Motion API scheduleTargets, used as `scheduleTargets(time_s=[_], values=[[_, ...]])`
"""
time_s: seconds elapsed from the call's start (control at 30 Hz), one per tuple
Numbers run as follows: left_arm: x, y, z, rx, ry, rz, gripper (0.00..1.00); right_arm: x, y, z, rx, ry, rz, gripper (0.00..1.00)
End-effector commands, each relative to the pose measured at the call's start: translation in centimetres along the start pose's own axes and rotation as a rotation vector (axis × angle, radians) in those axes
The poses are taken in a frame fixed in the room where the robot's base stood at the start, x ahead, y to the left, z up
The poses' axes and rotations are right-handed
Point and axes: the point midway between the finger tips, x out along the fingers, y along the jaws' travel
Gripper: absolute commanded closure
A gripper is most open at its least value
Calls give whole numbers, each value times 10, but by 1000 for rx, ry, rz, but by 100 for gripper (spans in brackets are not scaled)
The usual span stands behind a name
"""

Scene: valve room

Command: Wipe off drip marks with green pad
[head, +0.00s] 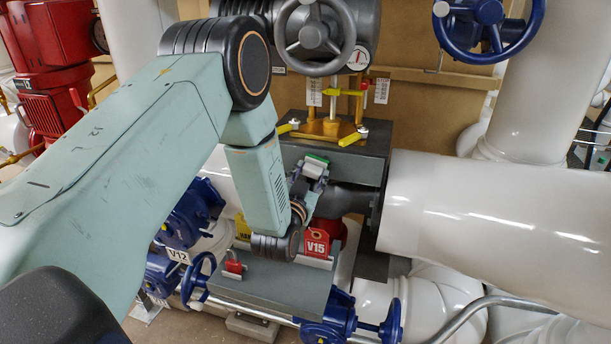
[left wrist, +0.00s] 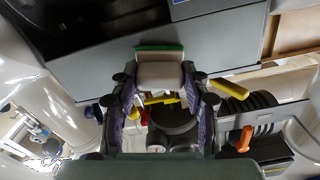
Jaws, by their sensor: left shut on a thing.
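My left gripper (head: 312,173) is shut on a pad (head: 316,160) with a pale block-like back and a green face. In the left wrist view the pale back of the pad (left wrist: 160,75) sits between the two fingers of the gripper (left wrist: 160,84). Its green edge faces a dark grey panel (left wrist: 85,72). In the head view the pad is just in front of the grey box (head: 345,162) below the yellow-handled fittings. I cannot tell whether the pad touches it. I cannot make out any drip marks. My right gripper is not in view.
A large white pipe (head: 490,205) fills the right side. Grey (head: 314,36) and blue (head: 490,25) handwheels hang above. Blue valves (head: 190,215) stand at the left.

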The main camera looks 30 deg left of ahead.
Motion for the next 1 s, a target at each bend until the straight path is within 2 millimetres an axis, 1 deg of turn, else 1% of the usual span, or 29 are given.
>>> scheduleTargets(time_s=[0.33,0.5,0.73,1.0], values=[[2,26,-6,1,2,4,79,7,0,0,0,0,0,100],[3,34,-9,1,3,2,79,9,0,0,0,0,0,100],[2,31,-8,-1,1,-1,79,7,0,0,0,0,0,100],[3,10,-4,-3,0,-4,79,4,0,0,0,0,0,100]])
